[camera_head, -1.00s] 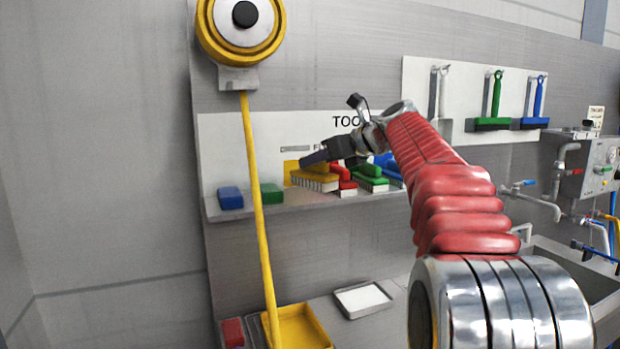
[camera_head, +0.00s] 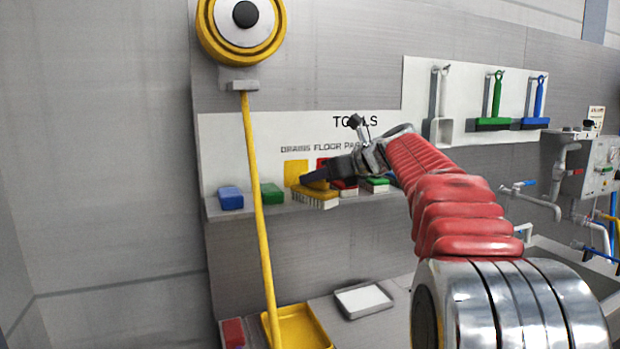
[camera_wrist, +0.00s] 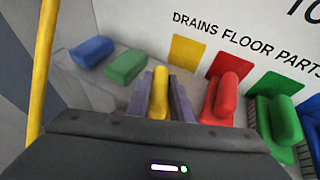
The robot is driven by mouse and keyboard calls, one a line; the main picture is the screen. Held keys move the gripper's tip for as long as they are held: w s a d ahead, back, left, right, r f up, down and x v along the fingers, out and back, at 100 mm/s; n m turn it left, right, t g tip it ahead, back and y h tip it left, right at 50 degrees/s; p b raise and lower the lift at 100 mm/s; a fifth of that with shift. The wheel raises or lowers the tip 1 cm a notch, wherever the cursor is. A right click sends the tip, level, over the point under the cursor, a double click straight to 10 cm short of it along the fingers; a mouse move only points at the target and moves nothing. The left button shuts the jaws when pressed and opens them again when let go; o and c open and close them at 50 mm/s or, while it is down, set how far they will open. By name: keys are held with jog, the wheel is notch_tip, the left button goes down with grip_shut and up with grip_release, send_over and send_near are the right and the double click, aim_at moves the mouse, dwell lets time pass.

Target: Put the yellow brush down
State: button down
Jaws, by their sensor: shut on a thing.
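My gripper (camera_head: 316,176) is shut on the yellow brush (camera_head: 320,198), with its dark fingers on either side of the handle. The brush has pale bristles pointing down and appears over the front edge of the shelf (camera_head: 235,213). I cannot tell whether the bristles touch the shelf. In the wrist view the yellow handle (camera_wrist: 160,90) sits between my fingers; the bristles are hidden. A yellow square (camera_wrist: 184,48) marked DRAINS is on the wall board behind it.
A red brush (camera_wrist: 221,97) and a green brush (camera_wrist: 284,120) stand to the right on the shelf. Blue (camera_head: 230,198) and green (camera_head: 272,194) blocks lie to the left. A yellow pole (camera_head: 258,220) stands in front of the shelf; a white tray (camera_head: 363,300) lies below.

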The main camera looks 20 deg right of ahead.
jog(key=c, duration=1.6)
grip_release()
jog(key=shift+o, duration=0.2)
jog(key=v, duration=1.2)
